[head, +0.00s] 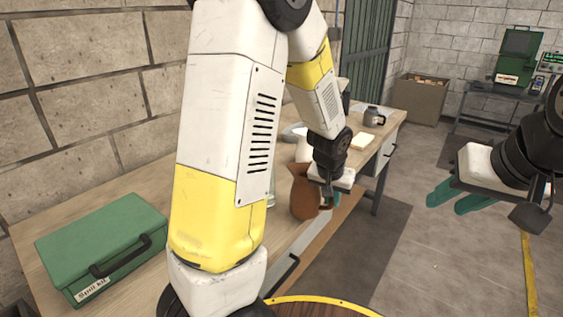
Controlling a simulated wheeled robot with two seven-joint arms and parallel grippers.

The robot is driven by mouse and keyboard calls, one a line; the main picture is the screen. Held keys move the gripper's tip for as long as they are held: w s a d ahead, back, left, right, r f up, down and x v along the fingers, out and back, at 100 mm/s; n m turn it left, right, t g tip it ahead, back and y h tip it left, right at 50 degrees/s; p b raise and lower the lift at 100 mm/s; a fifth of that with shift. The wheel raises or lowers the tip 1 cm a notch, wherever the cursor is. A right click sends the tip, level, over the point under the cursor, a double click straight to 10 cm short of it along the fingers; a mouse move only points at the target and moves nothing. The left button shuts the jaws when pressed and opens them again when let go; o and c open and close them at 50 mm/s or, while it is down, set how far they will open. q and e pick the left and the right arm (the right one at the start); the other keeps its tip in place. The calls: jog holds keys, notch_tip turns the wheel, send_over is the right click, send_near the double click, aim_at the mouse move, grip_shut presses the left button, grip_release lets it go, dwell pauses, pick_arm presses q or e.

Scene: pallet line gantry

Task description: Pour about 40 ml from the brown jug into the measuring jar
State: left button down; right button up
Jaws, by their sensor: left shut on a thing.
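The brown jug (302,192) is near the front edge of the workbench, looking roughly upright. My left gripper (328,200) is at its right side, shut on the jug at its handle side; the fingers are mostly hidden. I cannot tell whether the jug's base touches the bench. A clear glass vessel (272,188), likely the measuring jar, shows as a thin strip left of the jug. My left arm hides most of it, so its contents cannot be read. My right gripper (447,204) is off to the right over the floor, its teal fingers apart and empty.
A green spill kit box (102,240) sits on the workbench at left. A cardboard box (418,100) stands beyond. Floor at right is clear.

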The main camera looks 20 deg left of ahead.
pick_arm(q)
jog(key=shift+a+r, duration=0.1)
